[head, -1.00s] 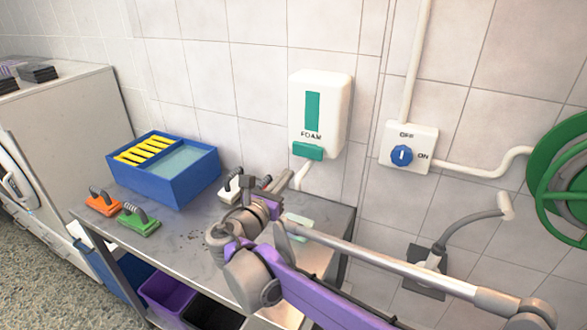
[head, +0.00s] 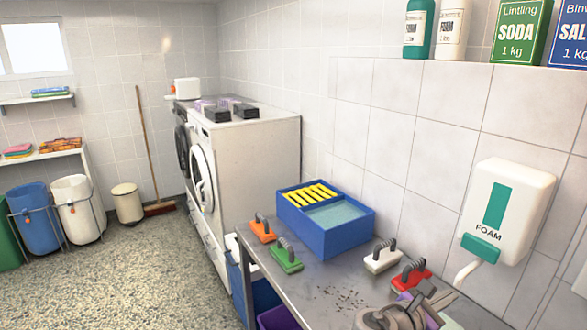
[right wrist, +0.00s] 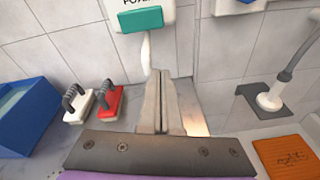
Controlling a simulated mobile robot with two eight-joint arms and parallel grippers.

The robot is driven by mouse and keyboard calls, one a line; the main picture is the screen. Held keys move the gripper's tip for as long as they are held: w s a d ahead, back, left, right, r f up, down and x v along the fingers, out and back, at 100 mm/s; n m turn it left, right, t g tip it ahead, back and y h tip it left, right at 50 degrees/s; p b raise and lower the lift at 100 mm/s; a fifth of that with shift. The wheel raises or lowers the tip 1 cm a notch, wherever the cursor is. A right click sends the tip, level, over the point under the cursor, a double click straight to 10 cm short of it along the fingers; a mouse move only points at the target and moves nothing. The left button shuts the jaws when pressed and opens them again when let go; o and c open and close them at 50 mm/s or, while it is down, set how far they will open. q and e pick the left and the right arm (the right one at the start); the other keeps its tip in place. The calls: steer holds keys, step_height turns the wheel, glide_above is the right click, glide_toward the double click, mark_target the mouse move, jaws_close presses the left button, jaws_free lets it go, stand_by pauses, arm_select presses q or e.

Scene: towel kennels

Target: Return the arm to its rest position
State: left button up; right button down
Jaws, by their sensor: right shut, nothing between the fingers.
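My right gripper (head: 440,296) shows at the bottom right of the head view, over the near right end of the metal bench (head: 310,290). In the right wrist view its two fingers (right wrist: 160,76) lie together, with nothing between them. They point toward the wall below the white foam dispenser (head: 508,208), whose green lever (right wrist: 138,19) shows above the fingertips. A red scrub brush (head: 411,279) and a white one (head: 381,257) stand on the bench just to the left of the fingers. Most of the right arm is outside the head view. My left gripper is not in view.
A blue two-part tub (head: 345,236) stands on the bench, with orange (head: 262,231) and green (head: 286,259) brushes beside it. An orange pad (right wrist: 284,157) lies at lower right in the right wrist view. White machines (head: 250,160) stand beyond the bench. Open speckled floor (head: 120,275) lies left.

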steer(key=s+a+f+m+y, duration=0.3)
steer(key=s+f+m, duration=0.1)
steer(key=s+f, duration=0.1)
steer(key=s+a+f+m+g+y+p, duration=0.1)
steer(key=s+a+f+m+y, duration=0.2)
steer(key=s+f+m, duration=0.1)
steer(key=s+a+f+m+g+y+p, duration=0.1)
steer(key=s+a+f+m+y, duration=0.2)
steer(key=s+f+m+y, duration=0.1)
steer(key=shift+s+a+f+m, duration=0.1)
steer(key=shift+s+f+m, duration=0.7)
steer(key=shift+f+m, duration=0.35)
steer(key=s+a+f+m+y, duration=0.2)
steer(key=s+a+m+y, duration=0.1)
steer(key=a+m, duration=0.3)
steer(key=shift+s+a+f+y+p, duration=0.3)
steer(key=shift+s+a+f+y, duration=0.1)
steer(key=shift+a+y, duration=0.2)
steer(key=shift+d, duration=0.1)
